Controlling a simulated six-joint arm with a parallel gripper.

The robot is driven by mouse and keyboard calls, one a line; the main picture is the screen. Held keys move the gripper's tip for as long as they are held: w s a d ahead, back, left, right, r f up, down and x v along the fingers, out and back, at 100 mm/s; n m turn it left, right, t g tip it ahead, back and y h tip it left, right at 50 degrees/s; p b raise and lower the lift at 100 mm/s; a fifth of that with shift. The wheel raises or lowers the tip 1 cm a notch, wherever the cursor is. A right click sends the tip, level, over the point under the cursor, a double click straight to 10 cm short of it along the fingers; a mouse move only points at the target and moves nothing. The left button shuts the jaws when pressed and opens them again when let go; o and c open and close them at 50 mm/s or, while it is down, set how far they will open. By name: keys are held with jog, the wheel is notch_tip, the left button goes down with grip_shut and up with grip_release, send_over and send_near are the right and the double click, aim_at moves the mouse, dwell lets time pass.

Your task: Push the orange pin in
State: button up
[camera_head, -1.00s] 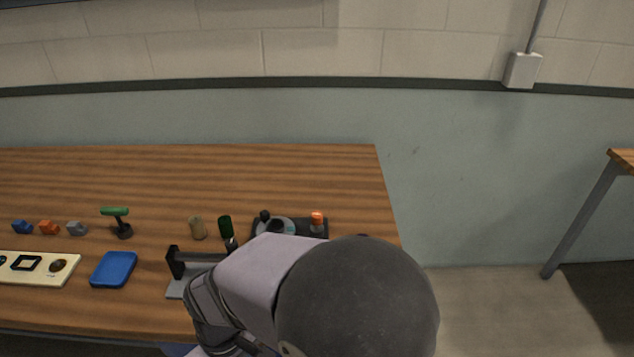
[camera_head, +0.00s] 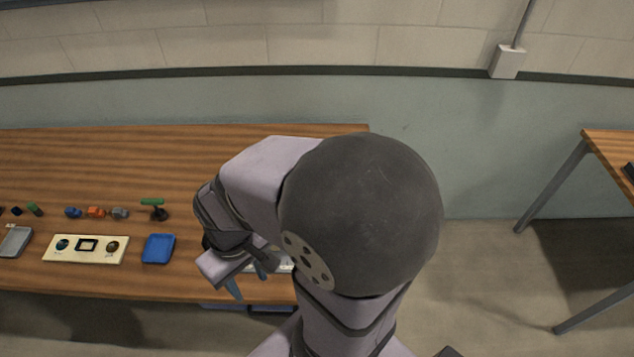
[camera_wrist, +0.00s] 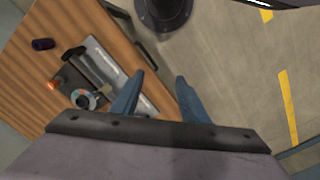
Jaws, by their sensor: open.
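The orange pin (camera_wrist: 51,86) shows at the left of the wrist view, on the edge of a dark base plate (camera_wrist: 65,77). The plate also carries a round grey disc (camera_wrist: 82,101). How deep the pin sits is too small to tell. In the head view my arm hides the pin and its plate. My gripper (camera_wrist: 160,74) is open and empty, its two blue fingers apart. In the head view it is at the front edge of the table (camera_head: 248,284). In the wrist view the pin lies well to the left of both fingers, apart from them.
Beside the plate are a grey fixture (camera_wrist: 122,80) with a black bracket and a dark cylinder (camera_wrist: 42,44). Further left on the table stand a blue tray (camera_head: 158,249), a cream panel (camera_head: 60,255) and a green-topped tool (camera_head: 153,203). Bare floor lies beyond the table edge.

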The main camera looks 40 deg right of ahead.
notch_tip(320, 180, up, 5)
jog(key=p, duration=0.4)
jog(key=w+d+f+b, duration=0.5)
jog(key=w+d+b, duration=0.1)
jog(key=w+d, duration=0.4)
jog(key=w+d+f+b, duration=0.1)
jog(key=d+f, duration=0.2)
jog(key=d, duration=0.4)
jog(key=w+d+f+b, duration=0.1)
jog(key=d+f+b, duration=0.1)
jog(key=d, duration=0.6)
jog(key=w+d+f+b, duration=0.2)
jog(key=d+f, duration=0.2)
jog(key=d, duration=0.4)
jog(key=shift+d+f, duration=0.1)
jog(key=shift+s+f+p, duration=0.1)
jog(key=shift+f+p, duration=0.2)
jog(key=shift+f, duration=0.2)
jog(key=shift+f+p, duration=1.05)
jog(key=shift+f, duration=2.05)
jog(key=shift+c, duration=0.6)
